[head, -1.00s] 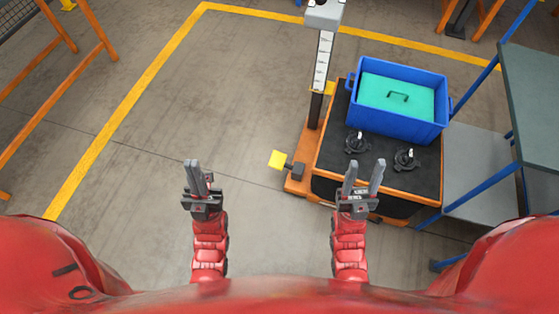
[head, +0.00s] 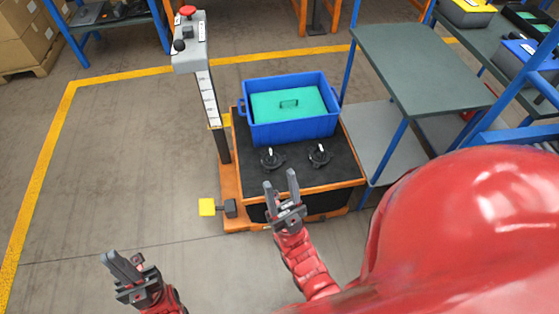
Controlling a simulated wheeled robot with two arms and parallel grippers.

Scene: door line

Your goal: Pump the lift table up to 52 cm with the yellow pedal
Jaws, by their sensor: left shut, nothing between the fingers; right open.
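The lift table (head: 292,183) has a black top and an orange base, and stands right of centre. Its yellow pedal (head: 207,207) sticks out at the left of the base, near the floor. A post with a white scale (head: 208,98) rises at its left side; the scale's figures are too small to read. A blue crate (head: 292,130) with a green insert stands on the top. My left gripper (head: 120,267) is shut and empty, below and left of the pedal in the picture. My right gripper (head: 280,192) is open and empty, in front of the table's near edge.
Two black knobs (head: 272,158) sit on the table top before the crate. A grey control box (head: 189,50) with a red button tops the post. A grey-green workbench (head: 420,70) stands close on the right. The floor on the left is clear inside the yellow line (head: 47,150).

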